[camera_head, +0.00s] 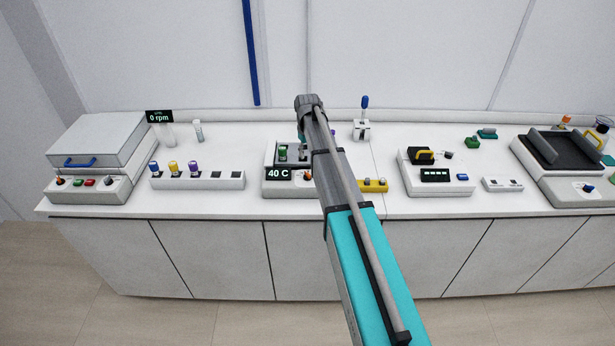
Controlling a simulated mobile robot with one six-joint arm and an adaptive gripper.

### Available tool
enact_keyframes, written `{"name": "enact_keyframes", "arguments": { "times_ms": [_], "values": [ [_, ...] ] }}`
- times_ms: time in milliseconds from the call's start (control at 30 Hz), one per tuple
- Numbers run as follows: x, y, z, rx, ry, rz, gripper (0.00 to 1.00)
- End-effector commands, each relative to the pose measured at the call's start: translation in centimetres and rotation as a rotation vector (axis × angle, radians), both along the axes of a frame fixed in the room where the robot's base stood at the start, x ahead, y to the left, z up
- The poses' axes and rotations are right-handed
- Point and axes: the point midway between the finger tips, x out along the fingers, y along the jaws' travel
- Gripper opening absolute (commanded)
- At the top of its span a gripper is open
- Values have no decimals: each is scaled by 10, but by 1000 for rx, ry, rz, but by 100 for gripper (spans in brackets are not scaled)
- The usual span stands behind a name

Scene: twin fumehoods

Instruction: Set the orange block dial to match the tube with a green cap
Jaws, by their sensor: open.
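A heating block device (270,188) stands on the bench in the middle, with a dark top and a display (278,174) reading 40 C. A green-capped tube (283,153) stands upright in the left part of its top. A small orange dial (308,175) is on its front, right of the display, close to the left edge of my arm. My arm reaches up over the device and covers its right side. My gripper is hidden behind my arm, so its fingers and its distance from the dial do not show.
Right are a yellow block (373,186), a device with a dark display (435,175) and a shaker (568,150). The bench front edge is clear.

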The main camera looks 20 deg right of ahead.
Motion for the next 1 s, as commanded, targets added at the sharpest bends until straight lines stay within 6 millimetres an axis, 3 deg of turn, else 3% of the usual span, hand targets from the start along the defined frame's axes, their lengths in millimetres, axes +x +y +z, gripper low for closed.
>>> {"name": "enact_keyframes", "arguments": {
  "times_ms": [1000],
  "values": [
    [0,0,-82,0,0,0,50]
  ]
}}
